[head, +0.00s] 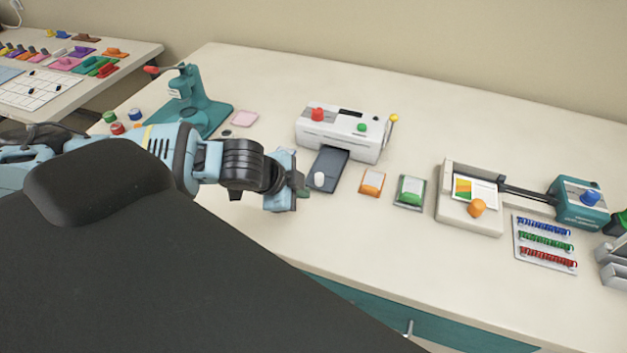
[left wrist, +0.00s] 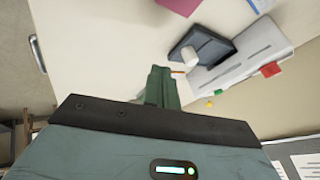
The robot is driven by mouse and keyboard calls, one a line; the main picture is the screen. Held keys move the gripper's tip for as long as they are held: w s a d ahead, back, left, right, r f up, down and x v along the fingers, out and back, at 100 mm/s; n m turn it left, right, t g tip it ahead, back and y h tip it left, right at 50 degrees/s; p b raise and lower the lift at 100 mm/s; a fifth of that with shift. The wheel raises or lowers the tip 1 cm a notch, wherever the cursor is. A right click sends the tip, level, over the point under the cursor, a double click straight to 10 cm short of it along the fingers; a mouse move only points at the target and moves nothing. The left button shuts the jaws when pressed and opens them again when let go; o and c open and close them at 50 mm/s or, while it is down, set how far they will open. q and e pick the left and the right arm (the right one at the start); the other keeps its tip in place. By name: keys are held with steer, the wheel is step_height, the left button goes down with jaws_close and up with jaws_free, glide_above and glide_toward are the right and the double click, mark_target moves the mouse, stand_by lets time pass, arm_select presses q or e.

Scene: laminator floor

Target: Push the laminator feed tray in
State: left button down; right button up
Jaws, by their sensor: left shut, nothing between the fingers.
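The laminator (head: 345,135) is a white machine with a red knob, a green knob and a yellow-tipped lever, standing towards the back of the bench. Its dark feed tray (head: 334,163) sticks out of the front, with a white knob (head: 319,179) near its outer end. My left gripper (head: 304,190) is just left of the tray's outer end, shut and empty; I cannot tell if it touches. In the left wrist view, the shut green fingers (left wrist: 160,86) show below the tray (left wrist: 207,42) and its white knob (left wrist: 190,56), with a gap in the picture. My right gripper is out of view.
A teal press (head: 190,100) and a pink pad (head: 244,118) stand to the left. A white trimmer-like device (head: 470,205) is further right. The bench front before the tray is clear.

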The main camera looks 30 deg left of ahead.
mark_target(323, 187)
arm_select(q)
steer(key=x, duration=0.3)
steer(key=shift+d+f, duration=0.1)
steer(key=shift+f, duration=0.15)
steer(key=shift+w+a+r, duration=0.1)
steer(key=shift+w+a, duration=0.15)
steer(key=shift+w, duration=0.35)
steer(key=shift+w+a, duration=0.25)
steer(key=shift+w, duration=0.35)
steer(key=shift+w+a, duration=0.3)
steer(key=shift+w, duration=0.45)
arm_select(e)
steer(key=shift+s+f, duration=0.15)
arm_select(q)
steer(key=shift+w, duration=0.1)
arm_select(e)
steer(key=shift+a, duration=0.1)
